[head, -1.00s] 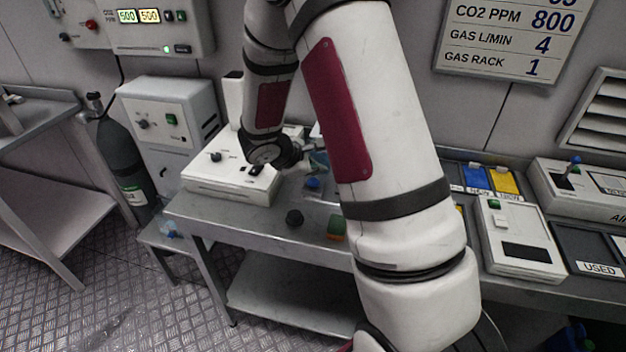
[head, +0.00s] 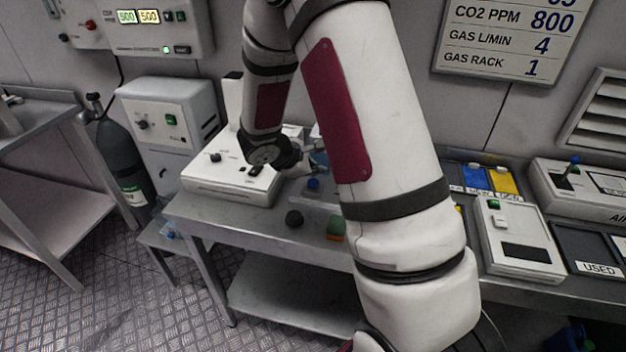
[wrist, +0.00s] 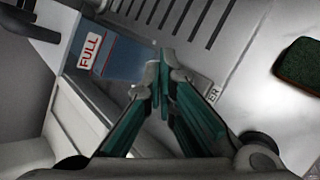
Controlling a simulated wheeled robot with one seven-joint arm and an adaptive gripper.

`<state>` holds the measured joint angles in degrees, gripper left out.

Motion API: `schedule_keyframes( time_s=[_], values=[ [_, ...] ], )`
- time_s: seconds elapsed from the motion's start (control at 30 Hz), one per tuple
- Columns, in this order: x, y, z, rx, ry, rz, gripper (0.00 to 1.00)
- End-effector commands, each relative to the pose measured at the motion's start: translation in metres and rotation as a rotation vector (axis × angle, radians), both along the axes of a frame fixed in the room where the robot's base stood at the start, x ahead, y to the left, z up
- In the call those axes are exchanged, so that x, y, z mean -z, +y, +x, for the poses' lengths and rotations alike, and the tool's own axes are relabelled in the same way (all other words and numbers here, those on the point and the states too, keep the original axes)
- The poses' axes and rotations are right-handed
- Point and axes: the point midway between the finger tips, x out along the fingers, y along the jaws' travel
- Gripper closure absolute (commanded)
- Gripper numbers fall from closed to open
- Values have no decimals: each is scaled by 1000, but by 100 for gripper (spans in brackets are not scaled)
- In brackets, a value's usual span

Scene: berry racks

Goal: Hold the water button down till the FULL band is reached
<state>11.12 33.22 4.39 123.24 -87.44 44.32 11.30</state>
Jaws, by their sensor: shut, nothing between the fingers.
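In the wrist view my gripper (wrist: 166,58) is shut and empty, its green-padded fingers meeting at the tips. A red and white FULL label (wrist: 89,50) stands on a clear-walled vessel to the left of the fingertips. Blue (wrist: 122,58) shows in the vessel beside and below that label. A partly covered label ending in "ER" (wrist: 213,93) lies just right of the fingers. The water button itself is not visible; the fingertips cover that spot, and I cannot tell whether they touch it. In the head view my gripper (head: 312,160) is over the bench, partly behind my arm.
A white device (head: 228,190) stands on the bench left of my gripper. A slotted drain (wrist: 190,15) lies beyond the fingertips. A dark green pad (wrist: 300,65) is at right.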

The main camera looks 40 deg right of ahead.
Motion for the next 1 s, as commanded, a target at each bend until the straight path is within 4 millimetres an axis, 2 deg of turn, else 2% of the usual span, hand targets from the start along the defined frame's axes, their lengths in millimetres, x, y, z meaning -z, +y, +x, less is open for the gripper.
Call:
schedule_keyframes(
  time_s=[0.4,1.0],
  values=[
    [9,0,1,-1,0,-1,100],
    [10,0,0,0,0,0,100]
  ],
)
